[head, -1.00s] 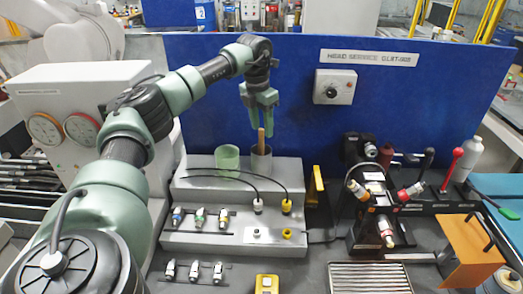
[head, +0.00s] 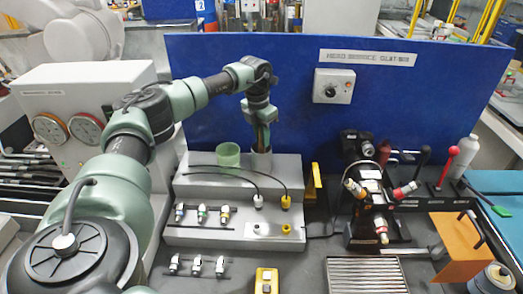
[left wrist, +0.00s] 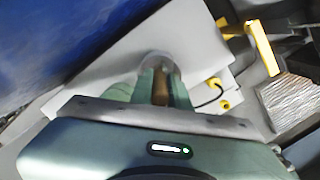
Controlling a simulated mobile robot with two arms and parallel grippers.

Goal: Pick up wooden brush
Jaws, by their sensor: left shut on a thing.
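The wooden brush shows as a brown handle (left wrist: 161,92) between the fingers of my left gripper (left wrist: 160,80) in the left wrist view. In the head view my left gripper (head: 262,143) points down just above the grey metal cup (head: 262,165). It is shut on the handle. The brush's lower end is hidden in the cup. My right gripper is not in view.
A green cup (head: 228,156) stands close to the left of the metal cup on the grey stepped stand (head: 200,183). A blue panel (head: 300,100) rises behind. A black instrument (head: 365,190) with several coloured parts stands to the right.

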